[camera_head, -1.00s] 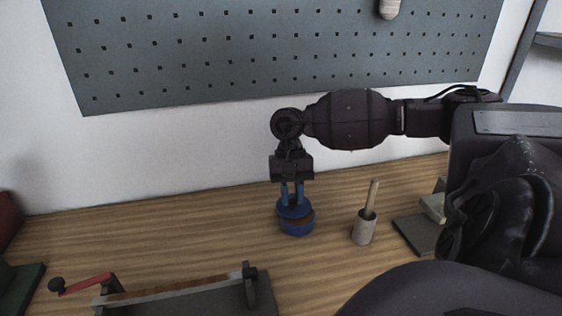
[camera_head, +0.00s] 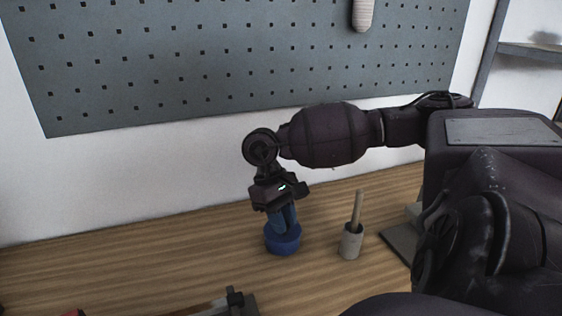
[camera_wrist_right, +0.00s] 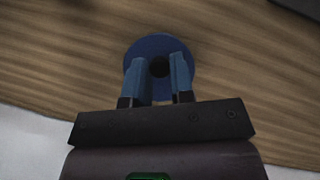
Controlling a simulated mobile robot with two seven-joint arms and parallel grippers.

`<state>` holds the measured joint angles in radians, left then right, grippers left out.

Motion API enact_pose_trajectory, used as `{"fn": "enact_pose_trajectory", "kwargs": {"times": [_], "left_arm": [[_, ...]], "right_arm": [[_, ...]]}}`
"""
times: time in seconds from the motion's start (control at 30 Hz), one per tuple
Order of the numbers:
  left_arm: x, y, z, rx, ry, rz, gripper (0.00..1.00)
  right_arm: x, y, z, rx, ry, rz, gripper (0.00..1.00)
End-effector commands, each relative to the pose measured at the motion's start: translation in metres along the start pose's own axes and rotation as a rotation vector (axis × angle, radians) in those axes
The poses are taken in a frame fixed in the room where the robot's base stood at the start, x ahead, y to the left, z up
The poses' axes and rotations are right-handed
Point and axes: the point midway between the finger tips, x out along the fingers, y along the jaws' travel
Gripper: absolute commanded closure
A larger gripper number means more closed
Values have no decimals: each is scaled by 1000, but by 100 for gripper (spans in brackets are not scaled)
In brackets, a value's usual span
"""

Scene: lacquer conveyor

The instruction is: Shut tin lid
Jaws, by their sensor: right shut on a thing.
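The tin (camera_head: 283,247) is small, round and blue and stands on the wooden bench in the head view. Its blue lid (camera_wrist_right: 152,45) shows as a disc with a dark knob (camera_wrist_right: 160,67) in the right wrist view. The lid lies level over the tin, and no open gap shows between them from here. My right gripper (camera_head: 285,226) points down at the tin from above. Its blue fingers are closed around the lid's knob, as the right wrist view also shows (camera_wrist_right: 159,64). My left gripper is not in view.
A grey cup (camera_head: 351,243) with a wooden-handled tool stands just right of the tin. A grey slab (camera_head: 402,243) lies further right, near my arm. A dark tray-like fixture (camera_head: 236,305) is at the front. The bench left of the tin is clear.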

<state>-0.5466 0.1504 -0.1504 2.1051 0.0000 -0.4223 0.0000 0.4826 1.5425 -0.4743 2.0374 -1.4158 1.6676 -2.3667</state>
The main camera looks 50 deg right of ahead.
Motion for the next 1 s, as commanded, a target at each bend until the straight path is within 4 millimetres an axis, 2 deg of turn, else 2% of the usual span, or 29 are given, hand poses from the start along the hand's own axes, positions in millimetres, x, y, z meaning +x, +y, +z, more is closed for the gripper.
{"fn": "enact_pose_trajectory", "kwargs": {"times": [0.37,0.4,0.53,0.57,0.87,1.0], "left_arm": [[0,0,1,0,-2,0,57],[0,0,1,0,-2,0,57],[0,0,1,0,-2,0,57],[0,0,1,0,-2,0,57],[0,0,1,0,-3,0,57],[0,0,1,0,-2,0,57]], "right_arm": [[0,0,1,-5,-4,4,100],[0,0,1,-5,-4,4,75],[0,0,1,-4,-3,3,55],[0,0,1,-4,-3,3,52],[-2,0,1,-3,-2,2,52],[-14,0,0,-3,0,1,52]]}}
